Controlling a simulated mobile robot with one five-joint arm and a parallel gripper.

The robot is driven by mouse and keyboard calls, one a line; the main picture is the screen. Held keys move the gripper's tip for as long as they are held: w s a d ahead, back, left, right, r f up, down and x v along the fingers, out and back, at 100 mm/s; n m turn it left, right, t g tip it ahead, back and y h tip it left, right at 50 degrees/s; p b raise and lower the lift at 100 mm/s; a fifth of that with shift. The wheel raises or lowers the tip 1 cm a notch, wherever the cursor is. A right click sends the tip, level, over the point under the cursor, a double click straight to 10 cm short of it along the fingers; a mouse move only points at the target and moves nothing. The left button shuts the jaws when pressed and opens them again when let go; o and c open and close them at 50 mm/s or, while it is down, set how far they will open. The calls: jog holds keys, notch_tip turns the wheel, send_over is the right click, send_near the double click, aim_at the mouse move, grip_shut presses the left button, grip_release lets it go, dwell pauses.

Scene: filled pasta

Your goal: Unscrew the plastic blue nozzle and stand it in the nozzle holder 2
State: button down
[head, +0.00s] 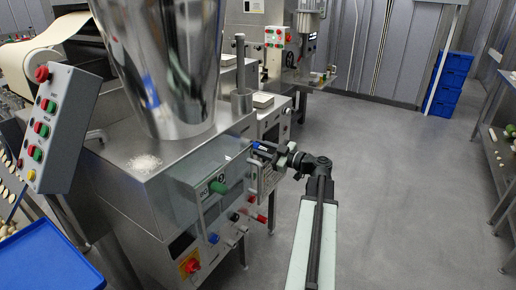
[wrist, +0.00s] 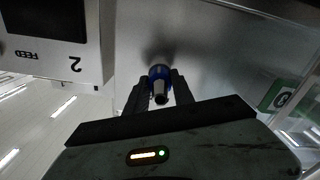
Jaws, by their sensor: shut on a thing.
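The blue nozzle (wrist: 159,73) shows in the wrist view between the two fingers of my gripper (wrist: 158,88), with a grey tip toward the camera. My gripper is shut on it. Behind it is a grey metal surface with a dark shadow; I cannot tell whether the nozzle is still attached there. In the head view my gripper (head: 262,150) is at the right side of the steel machine (head: 150,190), and a small blue part of the nozzle (head: 256,144) shows at its fingers. I cannot make out nozzle holder 2 in either view.
A white panel (wrist: 62,52) marked "2" and "FEED" appears upside down in the wrist view. A steel hopper (head: 165,65) stands on top. Floor (head: 400,190) to the right is clear.

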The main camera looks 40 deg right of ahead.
jog(key=shift+n, duration=0.3)
jog(key=n, duration=1.1)
jog(key=c, duration=1)
grip_release()
